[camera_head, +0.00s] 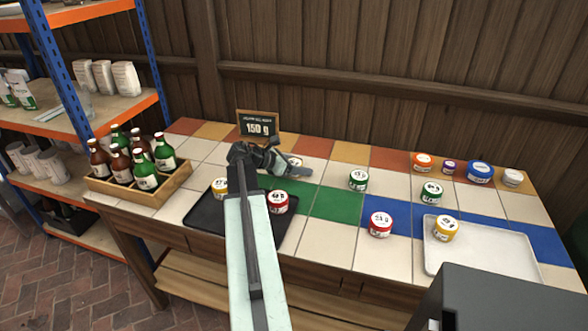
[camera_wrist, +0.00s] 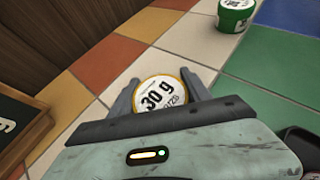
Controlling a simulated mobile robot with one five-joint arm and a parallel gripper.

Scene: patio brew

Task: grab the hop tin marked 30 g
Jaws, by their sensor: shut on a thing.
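The hop tin marked 30 g (camera_wrist: 162,94) has a white lid with a yellow rim. In the wrist view it sits between the two fingers of my gripper (camera_wrist: 164,84), which is shut on it. Its near edge is hidden behind the gripper body. In the head view my gripper (camera_head: 291,170) is over the back of the tiled table, and only a bit of the tin (camera_head: 295,161) shows beyond it. I cannot tell whether the tin touches the tiles.
A bottle crate (camera_head: 160,194) is at left. A dark tray (camera_head: 204,213) with yellow and red tins lies below my arm. Several other tins and a white tray (camera_head: 490,248) are at right. A green tin (camera_head: 358,180) stands nearby.

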